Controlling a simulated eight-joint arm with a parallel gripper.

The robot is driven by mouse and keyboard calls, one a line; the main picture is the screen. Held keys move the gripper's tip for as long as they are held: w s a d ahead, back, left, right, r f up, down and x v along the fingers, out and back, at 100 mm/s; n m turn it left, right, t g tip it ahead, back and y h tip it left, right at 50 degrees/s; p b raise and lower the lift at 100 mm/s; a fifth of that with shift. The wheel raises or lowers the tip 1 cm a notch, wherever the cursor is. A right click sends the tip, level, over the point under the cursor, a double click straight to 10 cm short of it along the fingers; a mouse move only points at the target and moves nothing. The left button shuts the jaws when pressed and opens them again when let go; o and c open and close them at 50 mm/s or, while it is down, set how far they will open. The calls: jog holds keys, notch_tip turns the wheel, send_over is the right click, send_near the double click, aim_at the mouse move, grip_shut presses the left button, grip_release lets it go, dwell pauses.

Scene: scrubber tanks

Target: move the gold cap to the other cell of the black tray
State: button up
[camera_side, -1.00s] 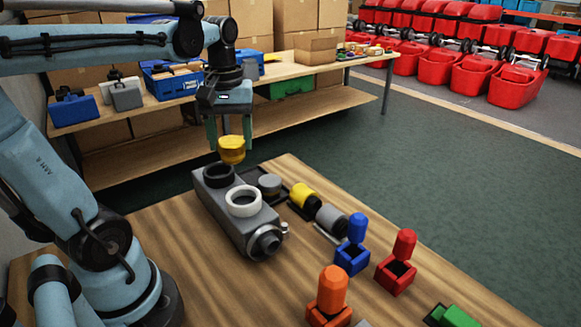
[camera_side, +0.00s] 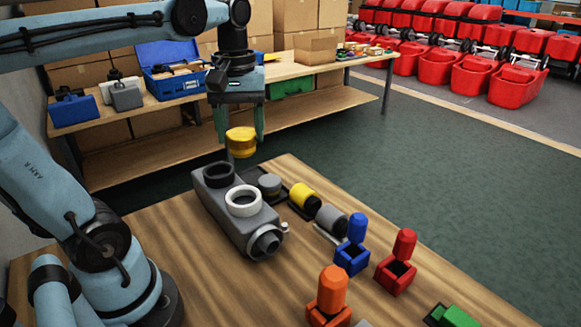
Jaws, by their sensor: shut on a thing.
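The gold cap (camera_side: 241,142) is held between the fingers of my gripper (camera_side: 241,133), in the air above the back of the grey tank. The black tray (camera_side: 284,192) lies on the table just right of the tank, partly hidden behind it. A grey cap (camera_side: 270,184) sits in the part of the tray that shows. The rest of the tray, towards the back left, is hidden by the tank and the held cap. The grey tank (camera_side: 237,218) has a black ring (camera_side: 218,175) and a white ring (camera_side: 243,201) on top.
Right of the tank lie a yellow-and-black part (camera_side: 304,196) and a grey-and-black part (camera_side: 332,219). Blue (camera_side: 353,248), red (camera_side: 397,268) and orange (camera_side: 329,299) holders with pegs stand nearer the front. The table's left front is clear.

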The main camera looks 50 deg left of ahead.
aim_at(241, 133)
jog(key=shift+r, duration=0.7)
dwell(0.6)
jog(key=shift+r, duration=2.4)
jog(key=w+a+f, duration=0.4)
jog(key=w+f, duration=0.6)
jog(key=f, duration=0.4)
jog(key=a+f, duration=0.2)
jog(key=a, duration=0.1)
jog(key=a+f, duration=0.2)
jog(key=a, duration=0.2)
jog(key=a+f, duration=0.3)
jog(key=a, duration=0.1)
jog(key=shift+w+a, duration=0.2)
jog(key=shift+a, duration=0.05)
jog(key=shift+a+f, duration=0.1)
jog(key=shift+f, duration=2)
jog(key=shift+f, duration=0.2)
